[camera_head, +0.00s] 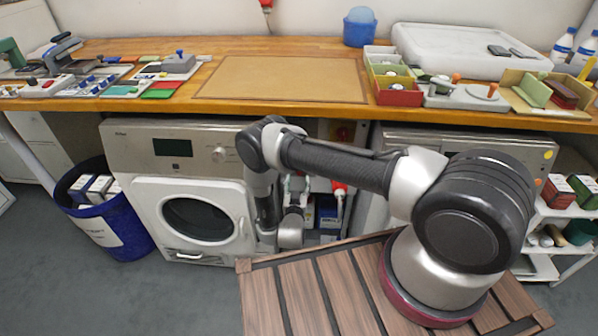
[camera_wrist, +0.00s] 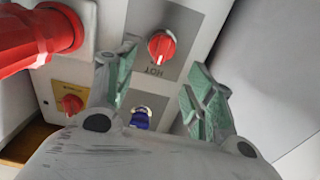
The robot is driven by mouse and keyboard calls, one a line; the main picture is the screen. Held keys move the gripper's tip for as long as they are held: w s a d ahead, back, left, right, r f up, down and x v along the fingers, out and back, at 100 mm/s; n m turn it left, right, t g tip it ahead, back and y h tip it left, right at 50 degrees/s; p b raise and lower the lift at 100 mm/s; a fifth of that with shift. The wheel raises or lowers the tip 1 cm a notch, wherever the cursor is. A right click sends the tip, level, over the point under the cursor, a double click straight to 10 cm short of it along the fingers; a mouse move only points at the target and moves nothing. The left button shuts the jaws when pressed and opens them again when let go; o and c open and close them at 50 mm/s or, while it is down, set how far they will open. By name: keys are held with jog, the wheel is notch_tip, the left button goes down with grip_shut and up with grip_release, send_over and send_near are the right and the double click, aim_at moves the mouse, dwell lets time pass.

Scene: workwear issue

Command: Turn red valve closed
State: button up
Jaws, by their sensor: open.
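In the wrist view a red valve knob (camera_wrist: 161,45) sits on a grey plate lettered HOT, which appears upside down. My gripper (camera_wrist: 164,66) is open, and its two green-padded fingers point toward this knob. The knob shows between and beyond the fingertips, and I see no contact. A second red knob (camera_wrist: 72,104) sits lower left by a yellow label, beside the left finger. In the head view my arm reaches down into the gap between the two machines, and the knobs cannot be made out clearly there.
A large red fitting (camera_wrist: 35,42) juts out at the upper left of the wrist view, near the left finger. A blue-and-white part (camera_wrist: 140,118) lies between the finger bases. In the head view a washing machine (camera_head: 125,160) stands left of the gap, under a wooden counter (camera_head: 240,104).

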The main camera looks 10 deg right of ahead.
jog(key=x, duration=0.7)
jog(key=shift+w, duration=0.25)
jog(key=shift+c, duration=0.2)
jog(key=c, duration=0.8)
